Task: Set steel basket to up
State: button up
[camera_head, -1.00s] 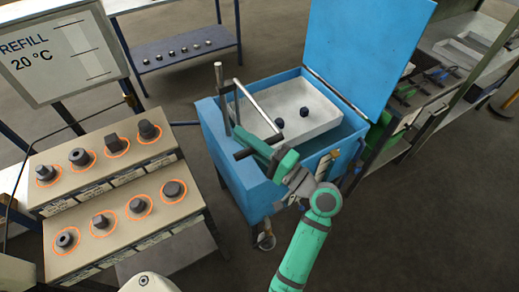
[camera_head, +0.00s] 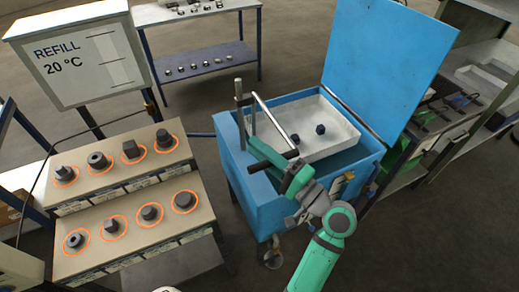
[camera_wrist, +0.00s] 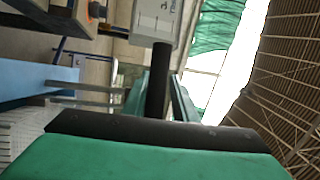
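The steel basket (camera_head: 338,119) is a pale, shallow tray inside the top of a blue cart (camera_head: 262,205). It holds two small dark parts. A steel post (camera_head: 240,115) stands at the cart's left side, and a steel lever bar (camera_head: 270,118) slopes down from there to a black grip (camera_head: 258,167). My gripper (camera_head: 272,151), with green fingers, is at this grip. In the wrist view the black grip (camera_wrist: 159,80) runs between the fingers, which lie close on both sides and appear closed on it. The exact contact is partly hidden.
The cart's blue lid (camera_head: 388,65) stands open behind the basket. A console with several dark parts in orange rings (camera_head: 127,220) is at left, below a REFILL sign (camera_head: 80,62). A blue shelf table (camera_head: 205,63) stands behind; a workbench (camera_head: 440,120) is at right.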

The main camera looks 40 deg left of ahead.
jog(key=d+f, duration=0.2)
jog(key=d, duration=0.8)
jog(key=shift+w+d, duration=0.3)
jog(key=shift+f, duration=0.1)
